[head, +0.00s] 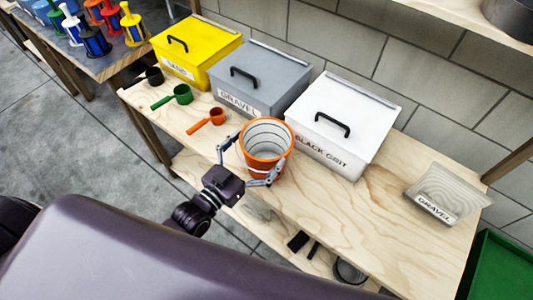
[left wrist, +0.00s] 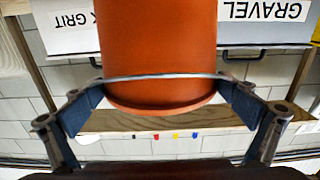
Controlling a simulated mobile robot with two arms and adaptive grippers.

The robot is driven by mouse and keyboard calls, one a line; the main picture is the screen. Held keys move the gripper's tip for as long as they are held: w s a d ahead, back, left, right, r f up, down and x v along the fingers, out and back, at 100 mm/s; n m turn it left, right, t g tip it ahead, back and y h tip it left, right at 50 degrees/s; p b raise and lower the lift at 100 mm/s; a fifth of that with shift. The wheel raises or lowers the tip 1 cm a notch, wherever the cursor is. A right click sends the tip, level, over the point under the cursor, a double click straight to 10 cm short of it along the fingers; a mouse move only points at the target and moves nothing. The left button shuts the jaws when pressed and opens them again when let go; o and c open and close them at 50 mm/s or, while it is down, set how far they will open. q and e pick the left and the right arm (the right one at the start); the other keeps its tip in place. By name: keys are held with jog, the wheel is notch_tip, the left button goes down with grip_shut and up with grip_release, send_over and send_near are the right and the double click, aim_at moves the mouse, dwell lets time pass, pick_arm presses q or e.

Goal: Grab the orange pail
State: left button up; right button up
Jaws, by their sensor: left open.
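The orange pail (head: 263,166) stands upright on the wooden workbench in front of the white bin, its mouth open upward and its inside pale with rings. My left gripper (head: 259,151) is open, with one finger on each side of the pail. In the left wrist view the pail (left wrist: 156,45) fills the middle between the two spread fingers (left wrist: 160,84), and a thin grey band crosses it near its rim. I cannot tell whether the fingers touch the pail. My right gripper is not in view.
A white bin (head: 335,138), a grey gravel bin (head: 243,103) and a yellow bin (head: 182,72) line the wall. Green (head: 181,95) and orange (head: 216,117) scoops lie left of the pail. Bench between is clear.

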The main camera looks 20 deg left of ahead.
pick_arm(q)
jog(key=x, duration=0.3)
jog(key=shift+w, duration=0.15)
jog(key=c, duration=1.3)
